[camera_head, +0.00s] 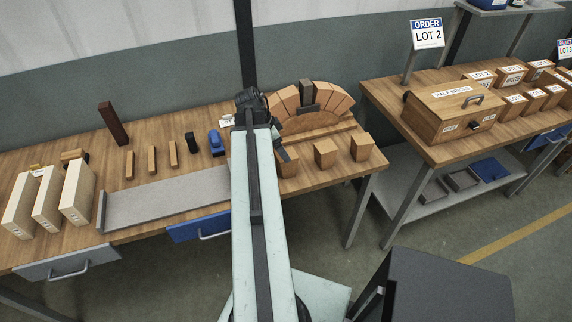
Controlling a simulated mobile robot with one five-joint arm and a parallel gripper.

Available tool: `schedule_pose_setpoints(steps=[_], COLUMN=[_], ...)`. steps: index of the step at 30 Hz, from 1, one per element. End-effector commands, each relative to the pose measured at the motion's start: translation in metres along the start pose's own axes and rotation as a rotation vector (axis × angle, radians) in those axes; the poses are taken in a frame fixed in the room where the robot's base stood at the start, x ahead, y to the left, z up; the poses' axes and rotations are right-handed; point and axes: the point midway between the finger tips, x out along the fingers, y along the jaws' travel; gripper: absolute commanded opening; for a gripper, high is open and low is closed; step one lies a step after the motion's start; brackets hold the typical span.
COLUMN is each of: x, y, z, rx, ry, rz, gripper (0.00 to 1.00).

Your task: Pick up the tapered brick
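Three loose wooden bricks stand in a row at the front right of the workbench. The left one (288,168) is partly covered by my gripper, the middle one (325,153) and the right one (361,147) are clear. They look slightly tapered, but the taper is hard to judge. Behind them, several wedge-shaped bricks (290,99) stand in an arch on a curved wooden form (309,123), with a dark grey piece (306,92) at the top. My gripper (284,154) is at the left loose brick, mostly hidden by my arm. Its fingers and any contact cannot be made out.
A grey tray (160,202), thin wooden pieces (151,160), a blue tool (216,142), a dark upright block (112,124) and pale boxes (47,199) occupy the left of the bench (82,143). A second table at right holds a wooden case (450,108).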

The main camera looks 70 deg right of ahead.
Motion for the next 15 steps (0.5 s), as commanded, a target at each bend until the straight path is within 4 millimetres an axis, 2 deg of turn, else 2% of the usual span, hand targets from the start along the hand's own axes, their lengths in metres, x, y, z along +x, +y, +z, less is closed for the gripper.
schedule_pose_setpoints(steps=[4, 10, 15], x=[0.024, 0.028, 0.053], y=[0.000, 0.001, 0.003], z=[0.003, 0.002, 0.007], rx=[0.000, -0.003, -0.003], ry=[0.000, -0.001, -0.001], rz=[0.000, 0.000, 0.000], gripper=[0.84, 0.84, 0.84])
